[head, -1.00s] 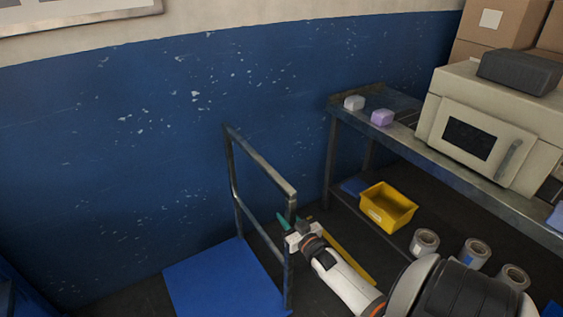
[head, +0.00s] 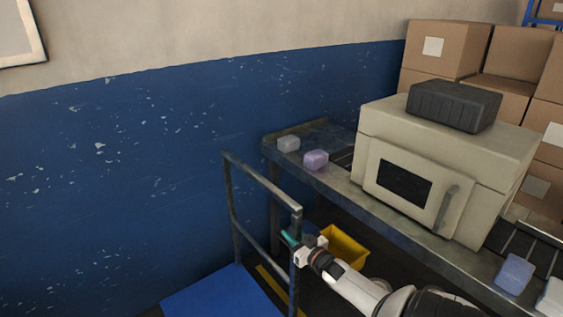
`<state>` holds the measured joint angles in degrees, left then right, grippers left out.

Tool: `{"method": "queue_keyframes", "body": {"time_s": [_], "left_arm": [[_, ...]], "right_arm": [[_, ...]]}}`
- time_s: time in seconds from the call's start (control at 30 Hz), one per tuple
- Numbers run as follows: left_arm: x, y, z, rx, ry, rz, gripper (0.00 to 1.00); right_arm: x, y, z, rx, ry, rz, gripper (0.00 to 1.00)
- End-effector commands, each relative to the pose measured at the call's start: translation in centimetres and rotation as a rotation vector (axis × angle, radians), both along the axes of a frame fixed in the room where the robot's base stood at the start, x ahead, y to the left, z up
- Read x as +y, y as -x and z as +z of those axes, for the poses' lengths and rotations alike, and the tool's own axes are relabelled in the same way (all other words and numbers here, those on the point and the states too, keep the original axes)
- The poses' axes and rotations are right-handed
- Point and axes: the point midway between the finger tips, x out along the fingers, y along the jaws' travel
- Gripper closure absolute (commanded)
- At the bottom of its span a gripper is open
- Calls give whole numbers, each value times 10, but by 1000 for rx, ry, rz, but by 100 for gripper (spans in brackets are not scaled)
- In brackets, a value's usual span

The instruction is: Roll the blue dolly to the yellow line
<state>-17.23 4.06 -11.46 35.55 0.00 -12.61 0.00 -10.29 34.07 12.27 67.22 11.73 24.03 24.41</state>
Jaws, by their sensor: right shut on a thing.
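The blue dolly (head: 222,296) stands at the lower middle of the head view, with a grey metal push handle (head: 262,180) rising from it. My right gripper (head: 296,243) is shut on the handle's near upright post. The yellow line (head: 270,284) shows on the dark floor, seen through the handle frame just beyond the dolly's deck; most of it is hidden. The dolly's near part is cut off by the bottom edge. My left gripper is not in view.
A metal bench (head: 345,205) with a beige wrapper machine (head: 440,150) stands right of the dolly. A yellow bin (head: 343,246) sits under it. A blue wall (head: 130,180) runs behind. Cardboard boxes (head: 447,48) are stacked at the back right.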

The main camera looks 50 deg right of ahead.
Motion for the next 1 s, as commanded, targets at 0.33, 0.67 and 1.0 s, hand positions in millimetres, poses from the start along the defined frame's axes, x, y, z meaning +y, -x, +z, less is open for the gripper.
{"method": "queue_keyframes", "body": {"time_s": [0.33,0.67,1.0], "left_arm": [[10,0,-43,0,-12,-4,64],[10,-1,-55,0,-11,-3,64],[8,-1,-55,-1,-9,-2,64]], "right_arm": [[-80,20,-7,5,2,-1,100],[-109,27,-3,2,-5,-1,100],[-112,28,-2,2,-4,-4,100]]}}
